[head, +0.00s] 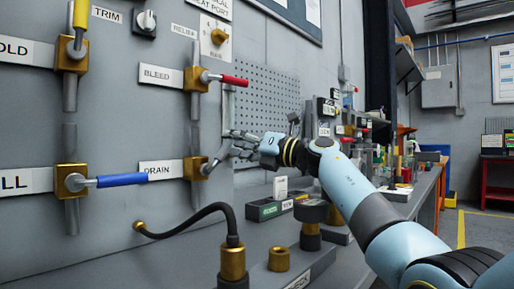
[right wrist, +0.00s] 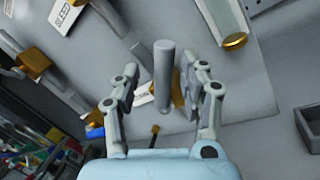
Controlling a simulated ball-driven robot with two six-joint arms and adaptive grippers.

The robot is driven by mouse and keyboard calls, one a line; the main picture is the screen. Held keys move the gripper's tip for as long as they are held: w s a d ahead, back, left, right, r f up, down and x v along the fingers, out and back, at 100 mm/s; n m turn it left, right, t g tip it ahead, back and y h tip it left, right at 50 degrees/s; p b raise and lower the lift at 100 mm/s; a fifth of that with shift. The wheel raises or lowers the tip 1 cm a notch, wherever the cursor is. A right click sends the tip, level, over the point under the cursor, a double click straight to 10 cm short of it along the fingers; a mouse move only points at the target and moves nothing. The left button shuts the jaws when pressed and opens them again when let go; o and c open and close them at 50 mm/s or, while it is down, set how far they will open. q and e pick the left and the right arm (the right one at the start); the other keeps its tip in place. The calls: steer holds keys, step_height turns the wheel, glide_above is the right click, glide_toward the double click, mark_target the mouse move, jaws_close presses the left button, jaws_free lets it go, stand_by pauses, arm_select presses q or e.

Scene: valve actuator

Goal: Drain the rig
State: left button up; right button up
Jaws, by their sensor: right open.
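The drain valve is a brass body (head: 195,168) beside the DRAIN label (head: 160,169), low on the grey panel. A plain grey lever (head: 220,158) sticks out from it toward my right gripper (head: 236,146). In the right wrist view, my right gripper (right wrist: 163,78) is open, with one finger on each side of a grey rod (right wrist: 163,62) that looks like this lever. Brass (right wrist: 178,92) shows behind the rod. I cannot tell whether either finger touches it. My left gripper is not in view.
The bleed valve with a red lever (head: 234,80) sits above, and a valve with a blue lever (head: 122,179) sits to the left. A black hose (head: 190,220) curves below the drain valve. A small green-and-black box (head: 268,209) and brass fittings (head: 279,259) stand on the ledge.

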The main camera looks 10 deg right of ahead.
steer(key=v, duration=0.9)
steer(key=shift+d, duration=0.2)
steer(key=shift+s+f, duration=0.1)
steer(key=shift+c, duration=0.4)
